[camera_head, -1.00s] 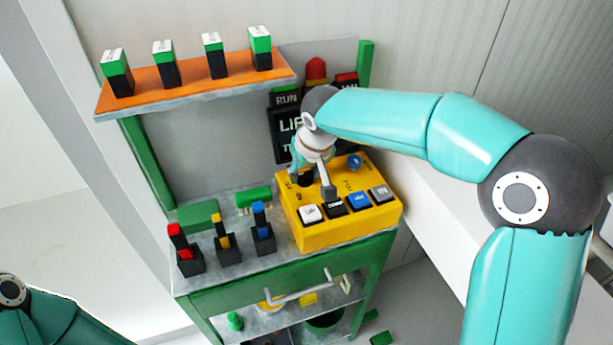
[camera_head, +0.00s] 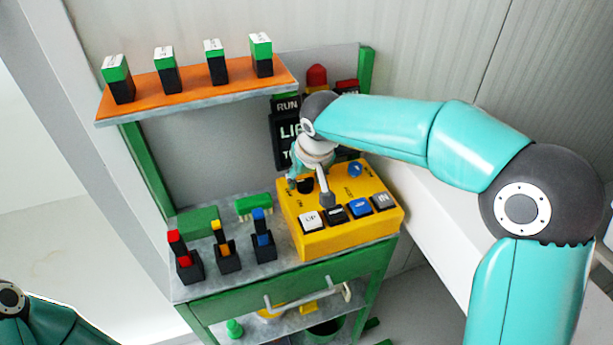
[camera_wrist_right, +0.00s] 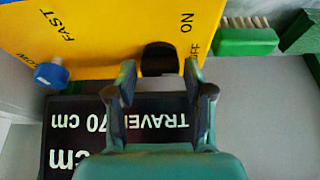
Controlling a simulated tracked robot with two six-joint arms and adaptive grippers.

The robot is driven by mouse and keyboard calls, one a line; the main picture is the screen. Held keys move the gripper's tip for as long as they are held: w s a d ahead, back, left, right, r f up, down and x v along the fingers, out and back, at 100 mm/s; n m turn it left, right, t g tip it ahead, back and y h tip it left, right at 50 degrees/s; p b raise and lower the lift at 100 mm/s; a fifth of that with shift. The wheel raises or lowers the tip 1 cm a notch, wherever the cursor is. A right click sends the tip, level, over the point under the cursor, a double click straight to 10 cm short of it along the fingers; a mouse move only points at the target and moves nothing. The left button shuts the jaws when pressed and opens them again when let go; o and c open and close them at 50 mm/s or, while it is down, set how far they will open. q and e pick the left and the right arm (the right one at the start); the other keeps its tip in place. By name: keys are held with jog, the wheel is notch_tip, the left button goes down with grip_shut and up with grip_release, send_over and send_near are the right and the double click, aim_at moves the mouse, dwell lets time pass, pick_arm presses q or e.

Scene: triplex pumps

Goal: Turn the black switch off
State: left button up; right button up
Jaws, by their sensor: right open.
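The black switch (camera_head: 304,185) is on top of the yellow control box (camera_head: 320,240), near its back left part and partly hidden by my right gripper. In the right wrist view the black switch (camera_wrist_right: 160,58) shows between the fingertips, with ON and OFF lettering beside it. My right gripper (camera_head: 310,187) is open over the box, one finger on each side of the switch. In the wrist view the gripper (camera_wrist_right: 160,80) has a gap between its fingers and the switch; contact cannot be told. My left gripper is out of view.
Push buttons line the box's front, including a white one (camera_head: 310,220). A blue knob (camera_head: 355,169) is at its back right. Red, yellow and blue levers (camera_head: 225,245) stand left of it. A display (camera_head: 285,135) is behind, an orange shelf (camera_head: 200,89) above left.

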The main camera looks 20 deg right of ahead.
jog(key=v, duration=1.1)
jog(key=shift+s+r, duration=0.2)
jog(key=shift+r, duration=0.15)
